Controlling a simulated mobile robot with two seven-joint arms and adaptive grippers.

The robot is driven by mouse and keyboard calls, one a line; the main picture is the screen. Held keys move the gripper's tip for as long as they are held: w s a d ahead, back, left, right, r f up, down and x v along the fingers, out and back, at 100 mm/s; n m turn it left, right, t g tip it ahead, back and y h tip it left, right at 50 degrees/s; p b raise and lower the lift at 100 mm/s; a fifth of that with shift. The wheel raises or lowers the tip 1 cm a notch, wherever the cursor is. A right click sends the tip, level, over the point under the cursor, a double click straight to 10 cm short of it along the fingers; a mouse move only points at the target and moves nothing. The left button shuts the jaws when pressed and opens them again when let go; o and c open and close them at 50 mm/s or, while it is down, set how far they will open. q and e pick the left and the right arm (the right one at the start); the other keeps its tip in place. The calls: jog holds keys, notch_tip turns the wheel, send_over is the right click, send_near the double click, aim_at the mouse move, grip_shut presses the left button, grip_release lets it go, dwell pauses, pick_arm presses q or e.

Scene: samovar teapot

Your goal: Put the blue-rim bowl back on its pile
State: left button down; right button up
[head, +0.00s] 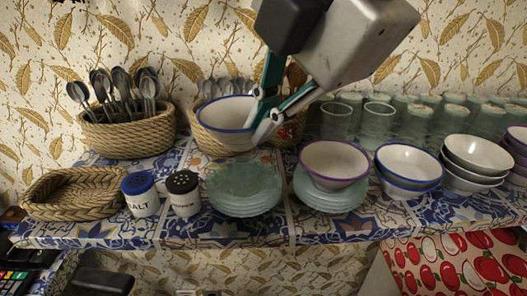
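The blue-rim bowl (222,113) is white with a blue rim. It is held in the air above the shelf, in front of the middle cutlery basket. A pile of blue-rim bowls (409,163) stands on the shelf to the right, well apart from the held bowl.
A purple-rim bowl (335,162) sits on glass plates (330,196) between the held bowl and the pile. Another plate stack (245,190) is below the held bowl. Glasses (376,122) stand behind the pile; plain bowls (476,157) stand right of it. Salt (142,198) and pepper (184,197) shakers stand left.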

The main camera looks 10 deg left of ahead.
pick_arm(q)
notch_tip(320, 180, up, 11)
jog(key=p, duration=0.3)
jog(key=m+t+h, duration=0.2)
jog(key=m+h, duration=0.7)
jog(key=m, duration=0.9)
send_over(393, 175)
notch_tip(393, 175, down, 10)
jog(key=shift+g+y, duration=0.3)
jog(key=shift+s+f+b, duration=0.1)
jog(key=shift+f+b, duration=2.05)
jog(key=shift+f, duration=0.3)
jog(key=shift+f+b, duration=0.9)
jog(key=shift+f, duration=0.45)
jog(key=c, duration=2.2)
grip_release()
